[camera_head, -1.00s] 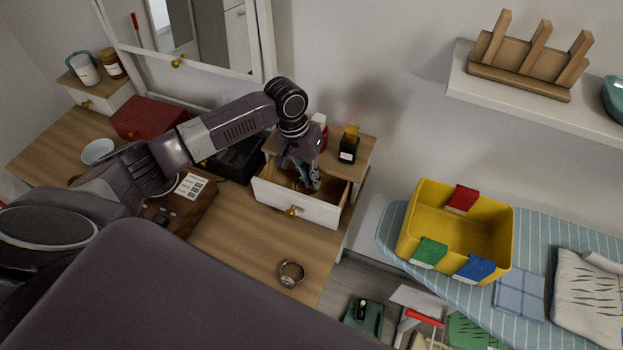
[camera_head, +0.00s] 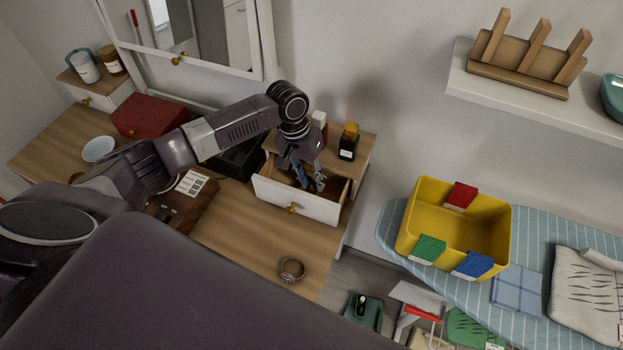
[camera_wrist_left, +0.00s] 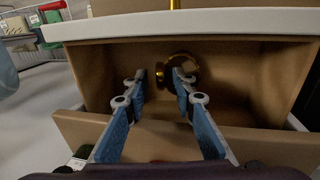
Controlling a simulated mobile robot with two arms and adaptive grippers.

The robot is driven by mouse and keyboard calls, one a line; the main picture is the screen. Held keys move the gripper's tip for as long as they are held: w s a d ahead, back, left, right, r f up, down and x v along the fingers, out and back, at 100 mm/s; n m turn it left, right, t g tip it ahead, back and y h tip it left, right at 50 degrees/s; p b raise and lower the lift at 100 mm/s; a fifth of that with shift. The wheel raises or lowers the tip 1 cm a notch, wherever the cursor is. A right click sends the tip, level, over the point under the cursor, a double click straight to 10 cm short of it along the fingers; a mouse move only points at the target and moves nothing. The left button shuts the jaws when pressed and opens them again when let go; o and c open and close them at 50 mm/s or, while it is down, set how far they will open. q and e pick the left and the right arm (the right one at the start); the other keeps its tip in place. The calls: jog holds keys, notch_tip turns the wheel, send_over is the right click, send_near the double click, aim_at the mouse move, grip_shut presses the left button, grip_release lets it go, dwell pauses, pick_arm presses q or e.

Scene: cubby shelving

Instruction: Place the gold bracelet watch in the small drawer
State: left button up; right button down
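The small drawer (camera_head: 322,208) is pulled open under a small wooden shelf unit, its white front with a gold knob facing out. My left gripper (camera_head: 312,186) points down into the drawer with its fingers apart. In the left wrist view the gripper (camera_wrist_left: 160,77) is open over the drawer's brown inside; the drawer's white front edge (camera_wrist_left: 230,25) is at the top. A shiny gold round thing, apparently the gold bracelet watch (camera_wrist_left: 184,64), lies inside, just beyond and between the fingertips. Whether a finger touches it I cannot tell. My right gripper is not in view.
Another watch-like band (camera_head: 292,270) lies on the wooden desk in front of the drawer. Bottles (camera_head: 348,147) stand on the unit above it. A yellow bin (camera_head: 410,235) sits on the ironing board at right. A dark open box (camera_head: 240,160) is left of the drawer.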

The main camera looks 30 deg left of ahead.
pick_arm(q)
jog(key=b+v, duration=0.1)
jog(key=v, duration=1.1)
